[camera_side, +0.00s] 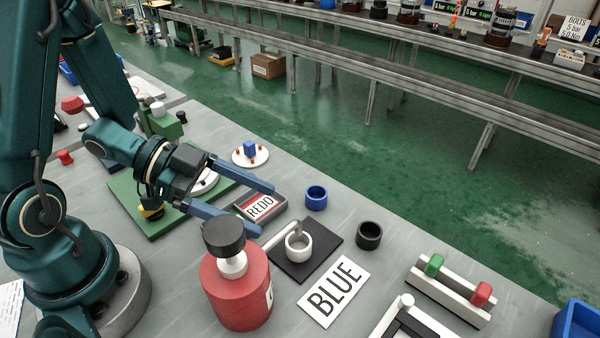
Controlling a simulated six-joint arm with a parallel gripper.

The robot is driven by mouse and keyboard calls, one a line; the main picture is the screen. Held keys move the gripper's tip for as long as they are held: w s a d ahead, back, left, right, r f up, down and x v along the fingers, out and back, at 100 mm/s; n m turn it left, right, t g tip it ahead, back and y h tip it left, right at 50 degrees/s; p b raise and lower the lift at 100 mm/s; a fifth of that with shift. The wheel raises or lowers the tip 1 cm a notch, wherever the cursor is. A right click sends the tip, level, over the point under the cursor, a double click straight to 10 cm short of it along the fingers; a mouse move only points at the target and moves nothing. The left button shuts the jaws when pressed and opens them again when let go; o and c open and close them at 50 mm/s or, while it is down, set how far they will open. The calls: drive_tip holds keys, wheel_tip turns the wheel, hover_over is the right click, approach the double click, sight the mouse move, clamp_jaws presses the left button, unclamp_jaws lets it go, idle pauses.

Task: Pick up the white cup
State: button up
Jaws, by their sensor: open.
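The white cup (299,244) stands upright on a black square plate (291,269) in the middle of the side view. A pale bar (280,236) runs beside it on its left; I cannot tell whether they touch. My gripper (252,205) is open, with two blue fingers pointing right. It is up and left of the cup and apart from it, in front of a grey tray marked REDO in this view. Nothing shows between the fingers.
The red bottle (236,288) stands close left of the plate. A blue cup (316,197) and a black cup (368,235) stand behind and right. A BLUE card (335,291) lies in front. A rack (449,291) with green and red pieces is farther right.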

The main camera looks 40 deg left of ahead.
sight(283, 250)
wheel_tip(283, 250, down, 6)
drive_tip(key=shift+r, duration=0.1)
drive_tip(key=shift+x, duration=2.55)
drive_tip(key=shift+c, duration=0.4)
clamp_jaws()
drive_tip(key=shift+r, duration=0.1)
